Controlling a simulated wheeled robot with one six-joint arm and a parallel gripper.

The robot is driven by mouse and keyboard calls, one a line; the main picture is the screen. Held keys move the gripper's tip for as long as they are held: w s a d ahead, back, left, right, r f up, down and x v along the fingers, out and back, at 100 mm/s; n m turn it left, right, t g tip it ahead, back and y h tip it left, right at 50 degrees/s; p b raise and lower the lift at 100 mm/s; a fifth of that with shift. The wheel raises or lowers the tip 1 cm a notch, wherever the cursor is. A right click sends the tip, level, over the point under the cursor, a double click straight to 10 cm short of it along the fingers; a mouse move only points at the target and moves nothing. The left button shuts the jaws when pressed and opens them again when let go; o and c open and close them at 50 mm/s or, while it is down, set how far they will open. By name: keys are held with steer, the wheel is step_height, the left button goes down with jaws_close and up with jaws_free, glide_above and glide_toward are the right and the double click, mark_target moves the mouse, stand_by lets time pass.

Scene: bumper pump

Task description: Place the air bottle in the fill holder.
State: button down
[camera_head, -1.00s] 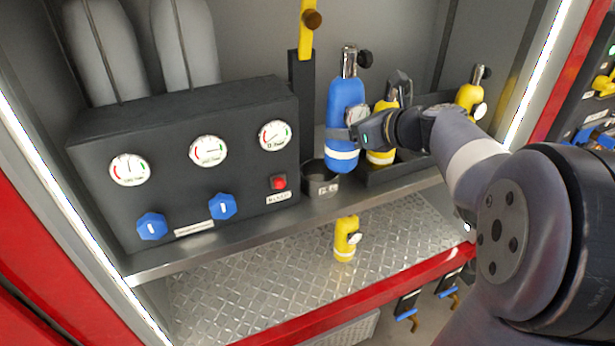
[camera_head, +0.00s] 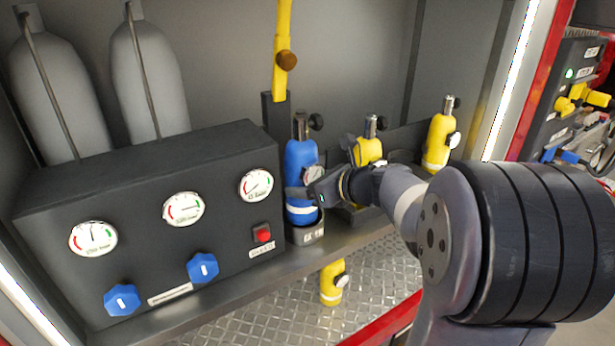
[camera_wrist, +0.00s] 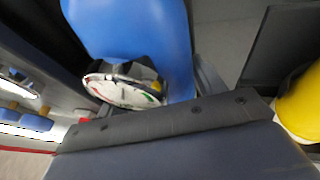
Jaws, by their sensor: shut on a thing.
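The blue air bottle (camera_head: 300,163) stands upright with its lower end in the round black fill holder (camera_head: 306,235), right of the gauge panel. The holder's rim hides the bottle's very bottom, so I cannot tell whether it rests on the floor of the holder. My gripper (camera_head: 305,195) is shut on the blue bottle from the right, around its lower half. In the wrist view the blue bottle (camera_wrist: 140,30) fills the upper middle, with its round gauge (camera_wrist: 125,90) close to the gripper.
Yellow bottles (camera_head: 440,140) stand in a black rack to the right, one (camera_head: 369,148) close behind my gripper. A yellow lever (camera_head: 281,50) rises behind the holder. The gauge panel (camera_head: 140,215) is close on the left. Another yellow bottle (camera_head: 331,283) stands below the shelf.

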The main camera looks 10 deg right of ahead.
steer(key=shift+f, duration=1.7)
steer(key=shift+f+b, duration=0.1)
steer(key=shift+b, duration=0.25)
steer(key=shift+c, duration=1.4)
jaws_free()
steer(key=shift+f, duration=0.15)
steer(key=shift+r, duration=0.25)
steer(key=v, duration=1.2)
